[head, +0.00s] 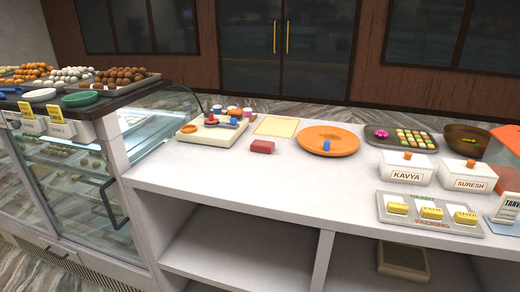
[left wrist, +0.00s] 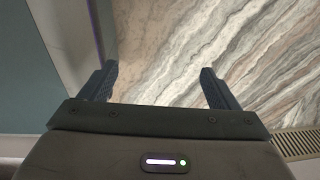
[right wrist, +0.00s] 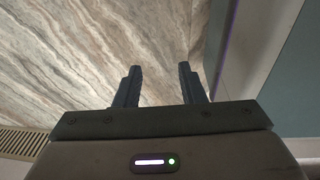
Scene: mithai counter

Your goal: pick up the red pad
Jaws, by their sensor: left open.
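A red pad (head: 262,146), a small dark red block, lies on the white counter (head: 300,182), left of the orange round tray. Nothing covers it. Neither gripper shows in the head view. In the left wrist view my left gripper (left wrist: 158,82) is open and empty, with marbled floor beyond its fingers. In the right wrist view my right gripper (right wrist: 160,80) is open less widely and also empty over the floor. The pad is in neither wrist view.
A cream board (head: 190,134) with small red, blue and other items stands left of the pad. A cream sheet (head: 277,126) lies behind it. The orange tray (head: 327,150) holds a blue item. White lidded boxes (head: 405,174) and a packing tray (head: 420,224) stand right. Counter before the pad is clear.

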